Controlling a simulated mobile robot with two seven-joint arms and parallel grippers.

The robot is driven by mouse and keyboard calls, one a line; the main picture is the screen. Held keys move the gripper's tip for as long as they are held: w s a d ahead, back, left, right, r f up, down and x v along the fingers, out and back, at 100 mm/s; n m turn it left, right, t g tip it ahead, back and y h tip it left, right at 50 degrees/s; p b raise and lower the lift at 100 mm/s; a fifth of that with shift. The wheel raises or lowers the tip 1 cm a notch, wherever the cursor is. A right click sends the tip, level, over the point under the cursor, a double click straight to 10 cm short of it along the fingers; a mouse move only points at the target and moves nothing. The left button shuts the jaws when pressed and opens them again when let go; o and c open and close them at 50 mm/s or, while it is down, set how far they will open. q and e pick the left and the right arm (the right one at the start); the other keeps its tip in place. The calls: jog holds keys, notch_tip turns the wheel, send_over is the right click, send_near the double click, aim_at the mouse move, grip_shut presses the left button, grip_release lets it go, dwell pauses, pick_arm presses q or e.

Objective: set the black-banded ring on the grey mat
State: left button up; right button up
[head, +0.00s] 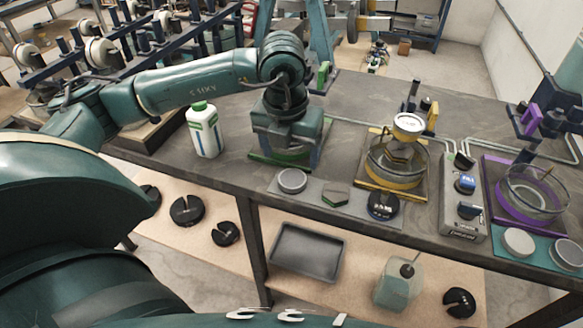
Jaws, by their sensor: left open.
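My left gripper (287,152) points down over a green-edged base (262,160) on the bench; it is open and hides most of what stands there. A bit of green rim shows between its fingers. The grey mat (345,212) lies in front of it, near the bench's front edge. On the mat are a round grey disc (292,180), a dark green-edged piece (336,198) and a dark round piece with a pale label (383,205). I cannot make out a ring with a black band for certain. My right gripper is not in view.
A white bottle with a green cap (204,132) stands left of the gripper. A yellow-banded glass vessel (396,165), a control box (464,205) and a purple-banded vessel (532,190) stand to the right. A grey tray (307,252) lies on the lower shelf.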

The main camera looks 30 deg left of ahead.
pick_arm(q)
jog(key=r, duration=0.4)
jog(key=shift+s+d+r, duration=0.1)
jog(key=shift+s+r, duration=0.25)
jog(key=shift+r, duration=0.05)
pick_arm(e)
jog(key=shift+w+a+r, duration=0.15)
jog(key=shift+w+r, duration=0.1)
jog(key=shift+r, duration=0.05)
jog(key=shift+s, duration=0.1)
